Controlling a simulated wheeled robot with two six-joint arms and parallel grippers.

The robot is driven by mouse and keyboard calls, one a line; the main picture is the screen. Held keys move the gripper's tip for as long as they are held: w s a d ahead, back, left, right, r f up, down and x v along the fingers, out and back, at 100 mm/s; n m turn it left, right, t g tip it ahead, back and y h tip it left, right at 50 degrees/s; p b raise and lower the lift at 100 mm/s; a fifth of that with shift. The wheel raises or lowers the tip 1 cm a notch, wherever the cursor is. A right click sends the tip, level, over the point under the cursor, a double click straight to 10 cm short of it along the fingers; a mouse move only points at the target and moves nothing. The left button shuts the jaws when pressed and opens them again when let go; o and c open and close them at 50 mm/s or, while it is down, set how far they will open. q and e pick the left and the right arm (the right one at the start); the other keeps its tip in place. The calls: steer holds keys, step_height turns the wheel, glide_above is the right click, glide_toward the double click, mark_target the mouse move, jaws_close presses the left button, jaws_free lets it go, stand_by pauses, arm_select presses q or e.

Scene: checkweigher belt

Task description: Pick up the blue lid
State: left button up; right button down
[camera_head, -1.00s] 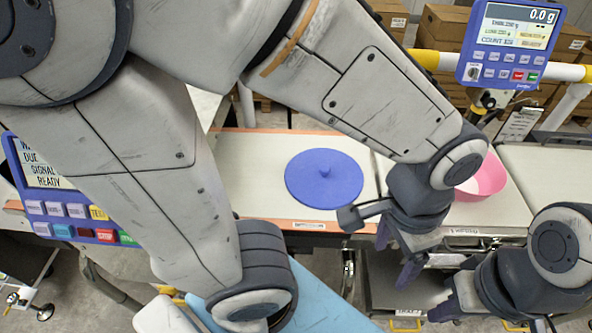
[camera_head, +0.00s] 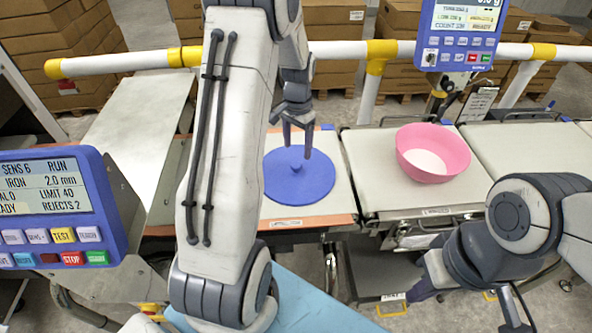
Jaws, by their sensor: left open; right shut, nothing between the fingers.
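The blue lid (camera_head: 318,188), a flat round disc with a small knob in its middle, lies on the pale belt left of centre. My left gripper (camera_head: 297,148) points down over the lid's far part, its two fingers apart with nothing between them. The fingertips look close to the knob, but I cannot tell how high they are above the lid. My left arm's pale link hides the belt left of the lid. My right gripper (camera_head: 421,290) is shut and empty, low at the right in front of the belts, away from the lid.
A pink bowl (camera_head: 446,158) stands on the neighbouring belt to the right. A blue control panel (camera_head: 50,205) is at the left and another display (camera_head: 460,35) at the top right. A white and yellow rail (camera_head: 335,52) runs behind the belts, with cardboard boxes (camera_head: 60,45) beyond.

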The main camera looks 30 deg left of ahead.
mark_target(296, 164)
arm_select(q)
steer(key=shift+s+a+f+p, duration=0.1)
steer(key=shift+f+p, duration=0.3)
steer(key=shift+f, duration=1.2)
steer(key=shift+s+f+p, duration=0.1)
steer(key=shift+f+p, duration=0.3)
steer(key=shift+f, duration=1.15)
jaws_close()
